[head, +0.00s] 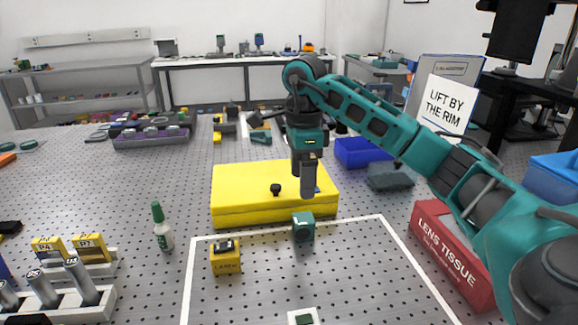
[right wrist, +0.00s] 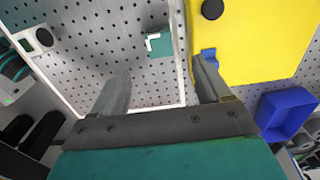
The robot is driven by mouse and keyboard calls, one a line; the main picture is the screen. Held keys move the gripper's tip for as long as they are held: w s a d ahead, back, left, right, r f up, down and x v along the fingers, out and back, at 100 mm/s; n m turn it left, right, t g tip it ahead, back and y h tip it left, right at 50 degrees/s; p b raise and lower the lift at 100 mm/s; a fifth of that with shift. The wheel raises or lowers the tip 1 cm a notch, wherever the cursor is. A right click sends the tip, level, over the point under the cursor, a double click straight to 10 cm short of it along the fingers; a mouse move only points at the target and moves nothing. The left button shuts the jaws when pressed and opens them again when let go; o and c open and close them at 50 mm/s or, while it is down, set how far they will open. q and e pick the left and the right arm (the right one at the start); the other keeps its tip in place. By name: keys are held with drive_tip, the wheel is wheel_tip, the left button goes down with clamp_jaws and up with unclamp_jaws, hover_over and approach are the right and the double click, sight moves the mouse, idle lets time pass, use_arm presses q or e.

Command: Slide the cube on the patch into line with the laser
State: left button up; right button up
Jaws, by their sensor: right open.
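The teal cube (head: 303,227) stands on the perforated metal table, close inside the far white border line. It also shows in the right wrist view (right wrist: 160,42), with a white mark on its top. The small yellow laser (head: 226,264) stands to its left and nearer to me. I cannot make out a separate patch under the cube. My right gripper (head: 308,192) points down above and slightly behind the cube. In the right wrist view its fingers (right wrist: 163,66) are wide apart with nothing between them, and the cube is beyond the tips. My left gripper is not in view.
A yellow box (head: 240,210) with a black knob stands just behind the cube, close to one finger. A red lens tissue box (head: 454,262) is at right, a green-capped bottle (head: 162,230) at left. A white piece (head: 290,320) stands nearest me. The bordered area is mostly clear.

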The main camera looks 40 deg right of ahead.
sight(302, 219)
wheel_tip(302, 219, down, 13)
drive_tip(key=shift+s+r, duration=0.1)
idle(0.8)
drive_tip(key=shift+c, duration=0.2)
drive_tip(key=c, duration=1.2)
drive_tip(key=shift+s, duration=0.15)
